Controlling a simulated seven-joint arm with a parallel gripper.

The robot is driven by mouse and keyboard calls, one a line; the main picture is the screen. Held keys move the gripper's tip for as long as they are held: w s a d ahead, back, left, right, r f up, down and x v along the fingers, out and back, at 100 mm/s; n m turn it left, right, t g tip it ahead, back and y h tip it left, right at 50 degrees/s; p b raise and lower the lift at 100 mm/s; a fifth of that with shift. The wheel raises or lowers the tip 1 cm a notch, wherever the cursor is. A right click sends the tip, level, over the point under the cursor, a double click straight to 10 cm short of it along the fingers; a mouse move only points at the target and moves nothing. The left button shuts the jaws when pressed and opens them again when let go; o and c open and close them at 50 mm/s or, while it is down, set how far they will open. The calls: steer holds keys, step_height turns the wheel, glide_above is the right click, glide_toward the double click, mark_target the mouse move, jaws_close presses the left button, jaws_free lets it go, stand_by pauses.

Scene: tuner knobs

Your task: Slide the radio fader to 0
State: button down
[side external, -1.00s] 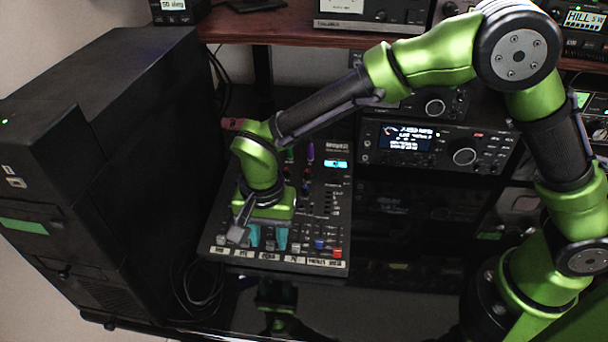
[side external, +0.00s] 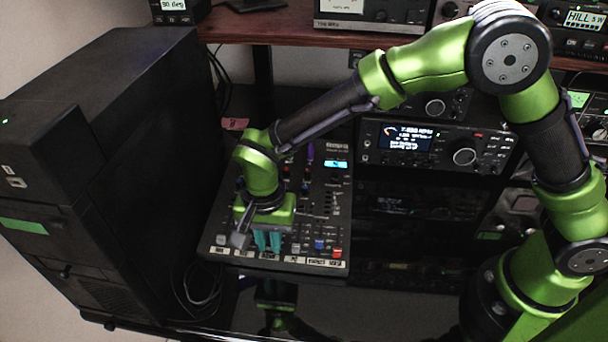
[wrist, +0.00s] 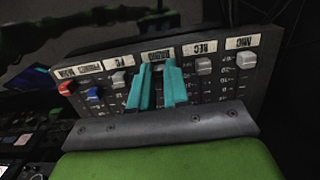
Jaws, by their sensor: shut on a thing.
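The black mixer (side external: 225,252) lies on the desk with a row of labelled faders along its near edge. In the wrist view, the RADIO label (wrist: 158,56) is just beyond my teal fingertips. My gripper (side external: 268,243) reaches down to that fader column and is shut on the radio fader; it also shows in the wrist view (wrist: 157,70). The fader's cap is mostly hidden between the fingers, near the label end of its slot. The scale beside it is too hidden to read.
White fader caps for REC (wrist: 203,65) and PC (wrist: 118,78) stand close on either side. The MIC cap (wrist: 246,60), a blue cap (wrist: 94,92) and a red cap (wrist: 66,87) are farther out. A tall black computer case (side external: 130,160) stands left of the mixer.

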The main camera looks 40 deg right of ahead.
steer(key=w+d, duration=0.3)
steer(key=shift+w+d+r, duration=0.1)
steer(key=shift+w+r, duration=0.05)
steer(key=shift+r, duration=0.15)
steer(key=c, duration=1.1)
jaws_free()
step_height(320, 180, up, 17)
